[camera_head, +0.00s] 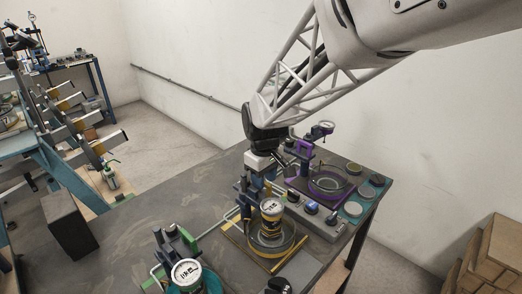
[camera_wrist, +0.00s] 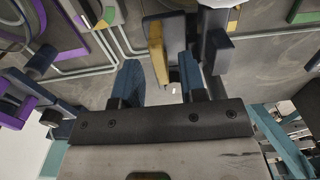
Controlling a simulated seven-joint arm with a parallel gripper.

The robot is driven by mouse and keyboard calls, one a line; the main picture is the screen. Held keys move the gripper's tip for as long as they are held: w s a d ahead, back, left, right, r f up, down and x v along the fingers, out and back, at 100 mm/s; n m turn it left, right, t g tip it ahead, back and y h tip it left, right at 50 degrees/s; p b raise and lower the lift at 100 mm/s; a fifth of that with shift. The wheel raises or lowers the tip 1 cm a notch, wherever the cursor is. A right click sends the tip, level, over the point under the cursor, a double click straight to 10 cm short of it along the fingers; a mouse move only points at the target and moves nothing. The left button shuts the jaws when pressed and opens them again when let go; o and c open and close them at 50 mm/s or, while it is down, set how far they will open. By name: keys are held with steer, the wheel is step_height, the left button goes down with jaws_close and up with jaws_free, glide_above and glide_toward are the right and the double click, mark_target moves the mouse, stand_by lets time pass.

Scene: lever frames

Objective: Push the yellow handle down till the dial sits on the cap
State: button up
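The yellow frame's dial (camera_head: 271,206) has a white face and a yellow band, and shows above its round yellow-rimmed base (camera_head: 287,247). Whether the dial touches the cap cannot be told, as the dial covers that spot. The yellow handle (camera_wrist: 157,53) shows in the wrist view, running down into the gap between my fingertips. My gripper (camera_wrist: 160,75) is open, with one blue finger on either side of the handle's end; contact is not clear. In the head view my gripper (camera_head: 256,180) is behind and left of the dial, partly hidden by the frame.
A purple frame (camera_head: 328,184) with its own dial stands behind right. A green frame with a dial (camera_head: 186,271) stands front left. A dark block (camera_head: 68,224) sits on the table's left. The grey table (camera_head: 130,232) is clear between block and frames.

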steer(key=shift+r, duration=3.6)
steer(key=shift+s+d+r, duration=0.15)
steer(key=shift+s+d, duration=0.1)
steer(key=s+d+m+t, duration=0.1)
steer(key=s+d+m, duration=0.2)
steer(key=s+d, duration=0.2)
steer(key=s+d+m, duration=0.3)
steer(key=s+d, duration=0.2)
steer(key=s, duration=0.6)
steer(key=s+d+m+t, duration=0.1)
steer(key=s+d+m, duration=0.2)
steer(key=s, duration=0.6)
steer(key=d+r, duration=0.1)
steer(key=d, duration=0.1)
steer(key=shift+d+t, duration=0.3)
steer(key=shift+d, duration=0.1)
